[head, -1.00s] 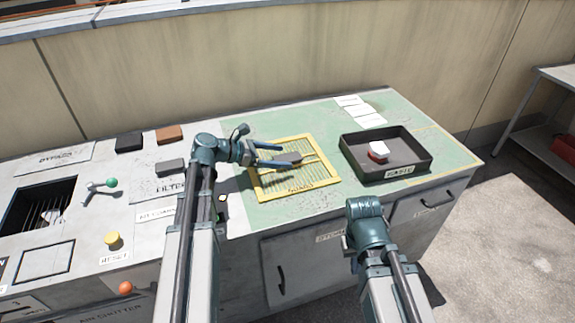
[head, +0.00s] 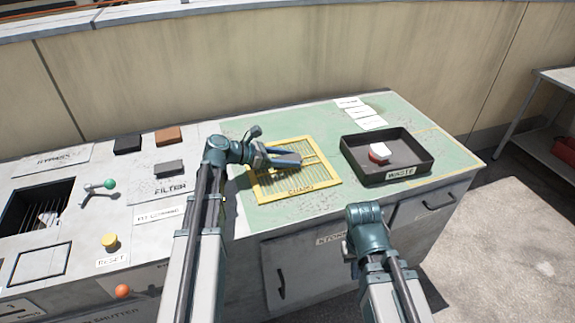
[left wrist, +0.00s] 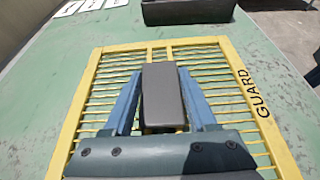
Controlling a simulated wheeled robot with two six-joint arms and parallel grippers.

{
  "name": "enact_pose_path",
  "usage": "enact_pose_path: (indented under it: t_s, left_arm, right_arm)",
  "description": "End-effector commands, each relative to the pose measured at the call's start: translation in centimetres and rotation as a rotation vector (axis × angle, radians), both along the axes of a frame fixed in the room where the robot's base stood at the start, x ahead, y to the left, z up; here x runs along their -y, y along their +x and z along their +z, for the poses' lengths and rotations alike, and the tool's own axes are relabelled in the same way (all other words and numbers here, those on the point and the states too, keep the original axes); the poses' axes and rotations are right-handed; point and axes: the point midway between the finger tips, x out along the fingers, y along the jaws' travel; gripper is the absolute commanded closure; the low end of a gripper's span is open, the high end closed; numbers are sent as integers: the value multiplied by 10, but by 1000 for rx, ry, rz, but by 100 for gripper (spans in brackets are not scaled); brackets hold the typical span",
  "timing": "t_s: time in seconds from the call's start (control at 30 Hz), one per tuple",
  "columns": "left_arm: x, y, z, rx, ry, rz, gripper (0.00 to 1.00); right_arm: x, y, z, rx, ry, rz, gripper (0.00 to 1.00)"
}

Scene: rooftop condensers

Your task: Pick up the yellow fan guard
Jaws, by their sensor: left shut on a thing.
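The yellow fan guard (head: 318,185) is a flat slatted frame marked GUARD. It appears to lie flat on the green part of the counter. It also shows in the left wrist view (left wrist: 237,62), with a dark grey block-shaped grip (left wrist: 163,90) at its middle. My left gripper (head: 283,158) is over the guard, its two blue fingers closed on either side of that grip. The gripper hides the guard's near part in the left wrist view. My right arm stands in front of the counter, and its fingers do not show.
A black tray marked WASTE (head: 430,165) holds a small red and white thing (head: 379,153). White cards (head: 362,113) lie behind it. Left are black (head: 127,144), brown (head: 168,135) and grey (head: 170,167) blocks, a green-knobbed lever (head: 109,184) and a yellow button (head: 109,240).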

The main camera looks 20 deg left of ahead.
Motion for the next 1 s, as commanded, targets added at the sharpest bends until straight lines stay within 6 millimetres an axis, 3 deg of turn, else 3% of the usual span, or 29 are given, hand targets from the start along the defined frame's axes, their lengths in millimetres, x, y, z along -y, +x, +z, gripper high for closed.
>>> enact_pose_path:
  t_s: [0.57,1.0]
  left_arm:
    - [0,0,9,1,-1,0,100]
    - [0,0,66,1,-2,0,100]
  right_arm:
    - [0,0,8,0,0,0,100]
    - [0,0,65,0,0,0,100]
